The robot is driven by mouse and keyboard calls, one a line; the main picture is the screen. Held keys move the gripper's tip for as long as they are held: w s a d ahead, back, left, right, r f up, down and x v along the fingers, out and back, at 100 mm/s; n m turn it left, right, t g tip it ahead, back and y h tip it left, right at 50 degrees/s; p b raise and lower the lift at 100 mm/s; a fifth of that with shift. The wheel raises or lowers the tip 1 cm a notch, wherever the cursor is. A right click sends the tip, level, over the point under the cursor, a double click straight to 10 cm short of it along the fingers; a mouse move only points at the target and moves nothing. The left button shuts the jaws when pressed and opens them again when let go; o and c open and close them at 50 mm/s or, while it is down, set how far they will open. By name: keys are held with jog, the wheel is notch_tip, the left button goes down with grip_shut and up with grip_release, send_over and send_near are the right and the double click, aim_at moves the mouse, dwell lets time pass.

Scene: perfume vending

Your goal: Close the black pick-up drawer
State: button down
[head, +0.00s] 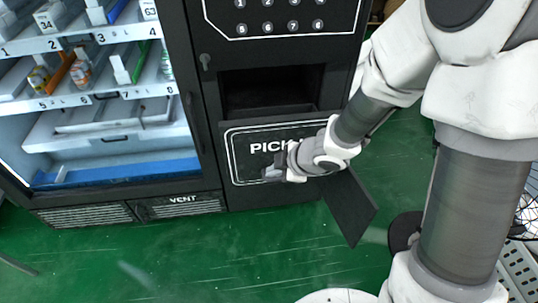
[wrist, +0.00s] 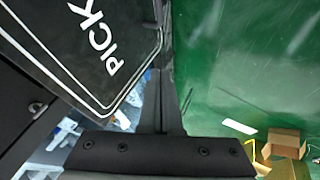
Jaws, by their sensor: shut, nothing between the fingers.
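The black pick-up drawer front (head: 250,150), with white "PICK" lettering and a white outline, is low on the black machine in the head view. My wrist and gripper (head: 275,173) cover its lower right part. The lettered panel (wrist: 90,45) also fills the upper left of the wrist view. A dark flat panel (head: 350,208) juts out below and right of my wrist; its link to the drawer is hidden. My gripper (wrist: 163,82) is shut and empty, close to the lettered panel's edge in the wrist view. I cannot tell whether it touches.
A dark open recess (head: 270,92) lies above the lettering, under a numbered keypad (head: 280,15). A glass-fronted display (head: 100,95) stands at left. Green floor (head: 190,260) is clear in front. Cardboard boxes (wrist: 285,143) lie on the floor in the wrist view.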

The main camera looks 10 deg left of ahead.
jog(key=b, duration=0.4)
send_near(250, 167)
notch_tip(250, 167, down, 4)
jog(key=s, duration=0.3)
jog(key=shift+w+a+p, duration=0.25)
jog(key=shift+w+a, duration=0.15)
jog(key=shift+w, duration=0.35)
jog(key=shift+w+a+p, duration=0.25)
jog(key=shift+w+a, duration=0.1)
jog(key=shift+w, duration=0.4)
jog(key=shift+w+a+p, duration=0.25)
jog(key=shift+w+a, duration=0.15)
jog(key=shift+w, duration=0.35)
jog(key=shift+w, duration=0.1)
